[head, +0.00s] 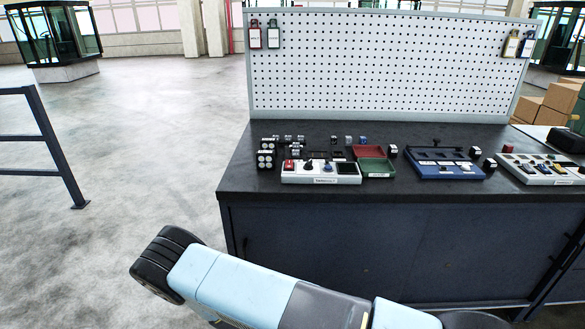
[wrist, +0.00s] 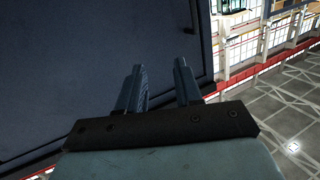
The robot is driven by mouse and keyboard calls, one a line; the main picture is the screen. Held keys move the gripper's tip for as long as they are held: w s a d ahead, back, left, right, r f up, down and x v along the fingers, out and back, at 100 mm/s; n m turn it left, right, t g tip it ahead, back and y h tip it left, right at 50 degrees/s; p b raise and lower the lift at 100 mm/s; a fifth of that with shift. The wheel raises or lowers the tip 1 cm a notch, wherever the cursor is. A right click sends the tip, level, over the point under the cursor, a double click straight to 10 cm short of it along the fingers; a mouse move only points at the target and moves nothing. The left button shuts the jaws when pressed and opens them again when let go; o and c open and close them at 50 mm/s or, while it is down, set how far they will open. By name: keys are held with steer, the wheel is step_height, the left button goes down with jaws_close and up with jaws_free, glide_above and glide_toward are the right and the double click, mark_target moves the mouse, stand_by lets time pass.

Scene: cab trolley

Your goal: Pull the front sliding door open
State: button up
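The trolley's dark front sliding door (head: 325,245) lies below the black worktop in the head view. It looks shut, though my arm covers its lower part. A dark flat panel (wrist: 70,60) of the trolley fills the left of the wrist view, with a small dark handle (wrist: 188,24) near its edge. My gripper (wrist: 158,66) points towards this panel. Its two fingers are apart with nothing between them. The handle is beyond the fingertips, and no contact shows. In the head view my gripper cannot be made out.
The worktop (head: 230,172) carries control boxes, small switches and red and green trays. A white pegboard (head: 390,60) rises behind it. A dark railing (head: 50,140) stands at the left, and cardboard boxes (head: 550,105) at the right. The floor left of the trolley is clear.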

steer(key=w+r+m+g+h, duration=0.4)
steer(key=w+r+m+h, duration=0.15)
steer(key=w+r, duration=0.7)
steer(key=d+r+g+y, duration=0.1)
steer(key=d+r+g, duration=0.15)
steer(key=r, duration=0.75)
steer(key=d+r+g+y, duration=0.1)
steer(key=d+r, duration=0.3)
steer(key=r, duration=0.6)
steer(key=s+d+r, duration=0.4)
steer(key=d+r, duration=0.1)
steer(key=r, duration=0.4)
steer(key=s+d+r+n+g+h, duration=0.1)
steer(key=s+d+r, duration=0.5)
steer(key=s, duration=0.5)
steer(key=s+d+r+n+g+h, duration=0.1)
steer(key=s+d+r, duration=0.6)
steer(key=s, duration=0.4)
steer(key=shift+d+r+g, duration=0.3)
steer(key=shift+d+g, duration=0.05)
steer(key=shift+d, duration=0.25)
steer(key=shift+s+d+n, duration=0.15)
steer(key=shift+s+n, duration=0.1)
steer(key=shift+s, duration=0.2)
